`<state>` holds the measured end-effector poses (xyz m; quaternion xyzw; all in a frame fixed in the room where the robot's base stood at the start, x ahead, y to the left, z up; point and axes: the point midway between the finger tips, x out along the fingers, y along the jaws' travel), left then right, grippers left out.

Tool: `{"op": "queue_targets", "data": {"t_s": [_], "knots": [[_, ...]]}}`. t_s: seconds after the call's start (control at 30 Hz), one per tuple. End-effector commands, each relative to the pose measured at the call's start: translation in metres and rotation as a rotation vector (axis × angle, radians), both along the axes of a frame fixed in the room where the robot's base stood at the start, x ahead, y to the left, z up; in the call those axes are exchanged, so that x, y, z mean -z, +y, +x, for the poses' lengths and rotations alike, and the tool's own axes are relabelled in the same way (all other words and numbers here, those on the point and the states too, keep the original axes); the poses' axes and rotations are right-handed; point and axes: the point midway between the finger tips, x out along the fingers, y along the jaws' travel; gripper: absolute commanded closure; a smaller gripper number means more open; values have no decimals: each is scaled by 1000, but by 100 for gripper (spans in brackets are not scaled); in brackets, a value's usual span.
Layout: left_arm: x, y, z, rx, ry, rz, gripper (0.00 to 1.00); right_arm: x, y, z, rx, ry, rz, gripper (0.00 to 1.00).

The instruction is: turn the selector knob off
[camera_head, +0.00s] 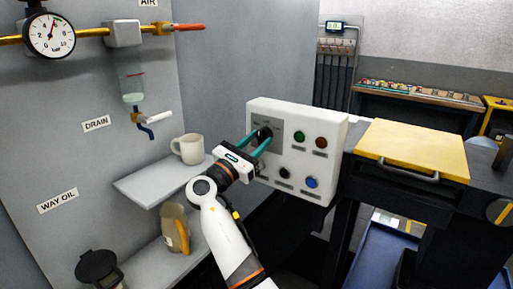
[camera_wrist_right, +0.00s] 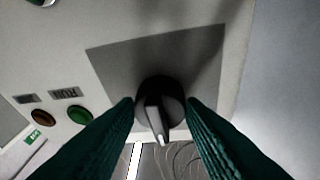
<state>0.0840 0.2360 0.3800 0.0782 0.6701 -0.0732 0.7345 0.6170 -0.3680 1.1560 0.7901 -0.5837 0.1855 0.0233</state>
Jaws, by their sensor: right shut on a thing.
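In the head view the knob (camera_head: 265,133) sits at the upper left of a white control box (camera_head: 327,165). My right gripper (camera_head: 257,143) reaches the box from the left. Its green fingers (camera_wrist_right: 160,113) are on either side of the knob, shut on it. The plate's markings are too small to read. My left gripper is not in view.
Green (camera_head: 299,136), brown (camera_head: 320,142), black (camera_head: 284,173) and blue (camera_head: 312,182) buttons sit close to the knob. A cream mug (camera_head: 188,149) stands on a shelf (camera_head: 150,186) left of my arm. A yellow-topped unit (camera_head: 412,143) stands to the right.

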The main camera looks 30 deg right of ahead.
Motion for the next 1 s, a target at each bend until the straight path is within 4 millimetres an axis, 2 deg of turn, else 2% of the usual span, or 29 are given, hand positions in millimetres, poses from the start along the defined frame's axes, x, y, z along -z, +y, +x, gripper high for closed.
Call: {"op": "queue_targets", "data": {"t_s": [0.47,0.5,0.63,1.0], "knots": [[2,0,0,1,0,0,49,2,0,0,1,-13,10,87],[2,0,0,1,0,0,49,2,0,0,1,-13,10,62],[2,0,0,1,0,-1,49,1,0,0,0,-13,10,42],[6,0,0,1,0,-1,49,4,6,-1,-1,-14,9,42]]}}
